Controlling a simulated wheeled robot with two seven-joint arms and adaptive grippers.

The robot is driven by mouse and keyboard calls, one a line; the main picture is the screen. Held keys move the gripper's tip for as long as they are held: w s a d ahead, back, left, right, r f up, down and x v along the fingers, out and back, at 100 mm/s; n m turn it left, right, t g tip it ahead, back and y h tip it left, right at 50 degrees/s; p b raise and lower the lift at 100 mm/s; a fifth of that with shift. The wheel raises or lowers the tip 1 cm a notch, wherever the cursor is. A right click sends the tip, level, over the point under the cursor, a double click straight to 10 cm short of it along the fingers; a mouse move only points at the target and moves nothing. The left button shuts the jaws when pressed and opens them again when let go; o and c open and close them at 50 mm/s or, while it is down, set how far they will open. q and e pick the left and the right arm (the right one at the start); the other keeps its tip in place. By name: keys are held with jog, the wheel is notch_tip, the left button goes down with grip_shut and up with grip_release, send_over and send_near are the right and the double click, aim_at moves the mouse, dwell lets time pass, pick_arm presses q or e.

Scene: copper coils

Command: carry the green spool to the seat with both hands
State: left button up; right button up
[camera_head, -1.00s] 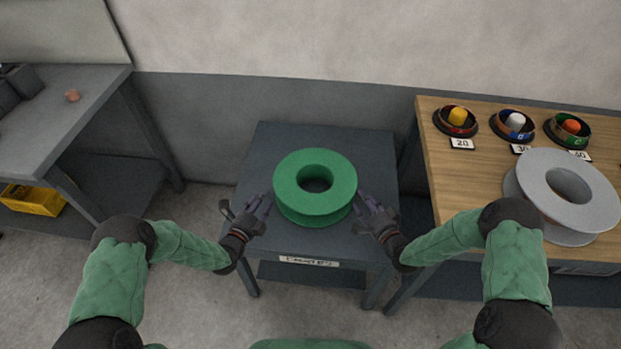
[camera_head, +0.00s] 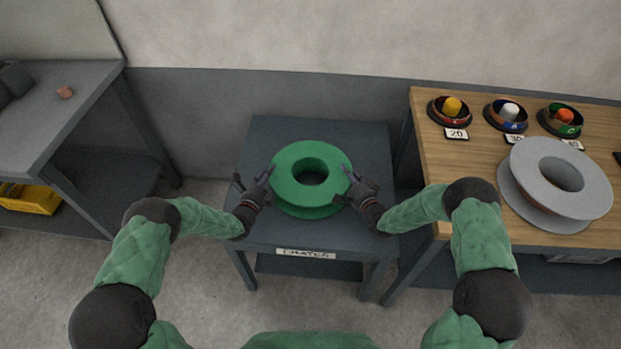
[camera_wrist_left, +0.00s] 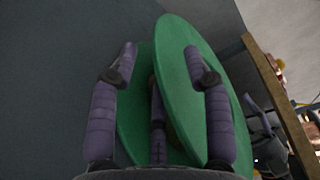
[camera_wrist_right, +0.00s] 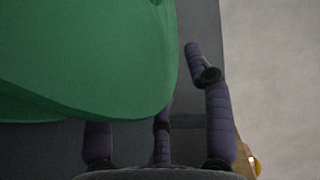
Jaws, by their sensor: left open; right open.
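The green spool (camera_head: 311,150) lies flat, hole upward, on a small dark grey table (camera_head: 270,135). My left gripper (camera_head: 262,180) is open at the spool's left side. In the left wrist view, its fingers (camera_wrist_left: 160,62) spread around the edges of the spool's flanges (camera_wrist_left: 180,90). My right gripper (camera_head: 355,183) is open at the spool's right side. In the right wrist view, the flange (camera_wrist_right: 90,60) hides much of one finger, and another finger (camera_wrist_right: 218,110) stands clear. Contact cannot be told. I cannot tell which thing is the seat.
A wooden bench (camera_head: 440,185) at right holds a grey spool (camera_head: 530,160) and three small coils in dishes (camera_head: 452,108) with number cards. A grey bench (camera_head: 60,110) stands at left, with a yellow bin (camera_head: 30,200) below. A wall is behind.

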pick_arm(q)
jog(key=shift+x, duration=0.85)
pick_arm(e)
jog(key=shift+x, duration=0.85)
pick_arm(q)
grip_shut()
pick_arm(e)
grip_shut()
pick_arm(q)
jog(key=shift+r, duration=0.25)
pick_arm(e)
jog(key=shift+r, duration=0.25)
